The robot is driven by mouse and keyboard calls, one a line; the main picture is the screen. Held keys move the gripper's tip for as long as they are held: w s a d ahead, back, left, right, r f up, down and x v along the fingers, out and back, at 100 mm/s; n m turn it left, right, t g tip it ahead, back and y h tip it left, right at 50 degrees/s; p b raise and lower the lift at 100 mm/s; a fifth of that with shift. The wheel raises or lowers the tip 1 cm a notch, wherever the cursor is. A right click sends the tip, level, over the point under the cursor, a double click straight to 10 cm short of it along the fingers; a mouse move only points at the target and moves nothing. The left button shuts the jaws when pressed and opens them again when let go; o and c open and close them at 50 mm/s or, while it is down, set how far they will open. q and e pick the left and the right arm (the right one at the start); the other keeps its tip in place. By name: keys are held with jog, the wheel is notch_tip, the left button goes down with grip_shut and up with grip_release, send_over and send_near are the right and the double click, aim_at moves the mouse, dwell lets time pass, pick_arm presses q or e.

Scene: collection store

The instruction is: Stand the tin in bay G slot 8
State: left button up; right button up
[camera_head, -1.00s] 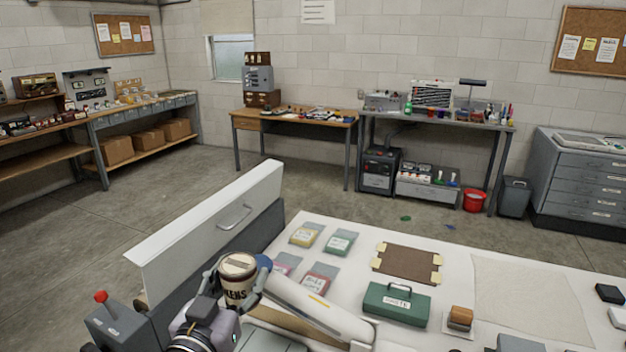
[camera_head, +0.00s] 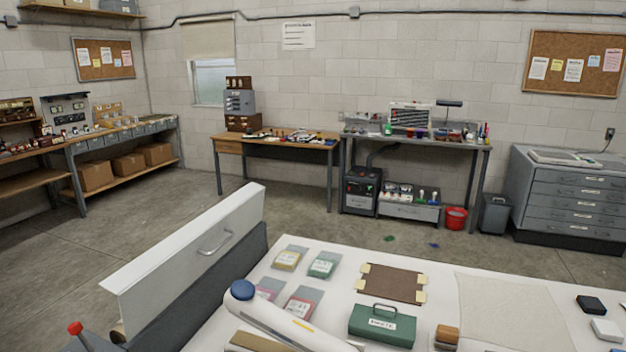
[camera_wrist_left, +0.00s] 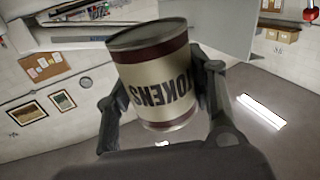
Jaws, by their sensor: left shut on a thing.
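The tin (camera_wrist_left: 152,75), cream with dark red bands and the word "TOKENS", fills the middle of the left wrist view. Its lettering appears upside down there, and the tin is slightly tilted in the picture. My left gripper (camera_wrist_left: 160,92) is shut on it, with one finger on each side of the body. The tin hangs clear of any surface that I can see. Neither the tin nor my left gripper shows in the head view. My right gripper is in neither view. I cannot make out bay G or slot 8.
Benches line the walls; open floor lies between.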

pick_arm(q)
jog(key=shift+s+f, duration=0.15)
jog(key=shift+s, duration=0.8)
jog(key=shift+w, duration=0.1)
